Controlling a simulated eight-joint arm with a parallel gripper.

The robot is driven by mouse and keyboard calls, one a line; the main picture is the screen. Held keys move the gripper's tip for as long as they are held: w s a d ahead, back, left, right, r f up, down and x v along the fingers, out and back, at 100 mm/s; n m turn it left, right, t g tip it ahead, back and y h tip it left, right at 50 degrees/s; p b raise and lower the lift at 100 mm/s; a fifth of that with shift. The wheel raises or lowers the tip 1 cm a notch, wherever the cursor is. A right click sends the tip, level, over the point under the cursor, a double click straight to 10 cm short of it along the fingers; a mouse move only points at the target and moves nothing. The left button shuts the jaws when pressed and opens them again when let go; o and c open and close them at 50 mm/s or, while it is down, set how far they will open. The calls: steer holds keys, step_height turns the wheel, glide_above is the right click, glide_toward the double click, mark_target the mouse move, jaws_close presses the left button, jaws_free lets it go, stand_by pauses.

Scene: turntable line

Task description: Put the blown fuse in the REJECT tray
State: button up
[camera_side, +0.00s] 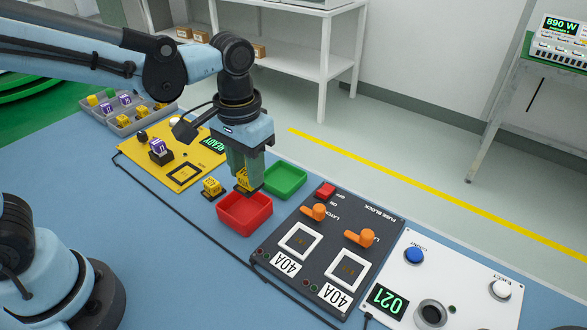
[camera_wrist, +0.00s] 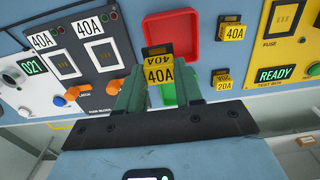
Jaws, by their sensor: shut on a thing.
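My gripper (camera_side: 241,172) is shut on a yellow fuse (camera_side: 243,180) marked 40A, which also shows between the green fingers in the wrist view (camera_wrist: 159,74). The fuse is upright. In the side view it appears just above the far edge of the red tray (camera_side: 245,221); in the wrist view it overlaps that tray's (camera_wrist: 194,28) near edge. I cannot tell the exact gap. The red tray looks empty. A green tray (camera_side: 286,181) lies behind it, partly hidden by my fingers in the wrist view. No REJECT label is readable.
Another yellow 40A fuse (camera_side: 212,187) stands left of the red tray. A 20A fuse (camera_wrist: 223,79) shows in the wrist view. The dark fuse block (camera_side: 330,245) with orange levers is to the right. The yellow tester (camera_side: 181,174) reads READY. A grey bin (camera_side: 124,129) holds several fuses.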

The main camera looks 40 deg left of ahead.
steer(key=shift+a+f, duration=0.35)
steer(key=shift+f, duration=1)
steer(key=shift+a+f, duration=0.3)
steer(key=shift+f, duration=1.1)
steer(key=shift+a+f, duration=0.35)
steer(key=shift+f, duration=1)
steer(key=o, duration=1.1)
step_height(320, 180, up, 12)
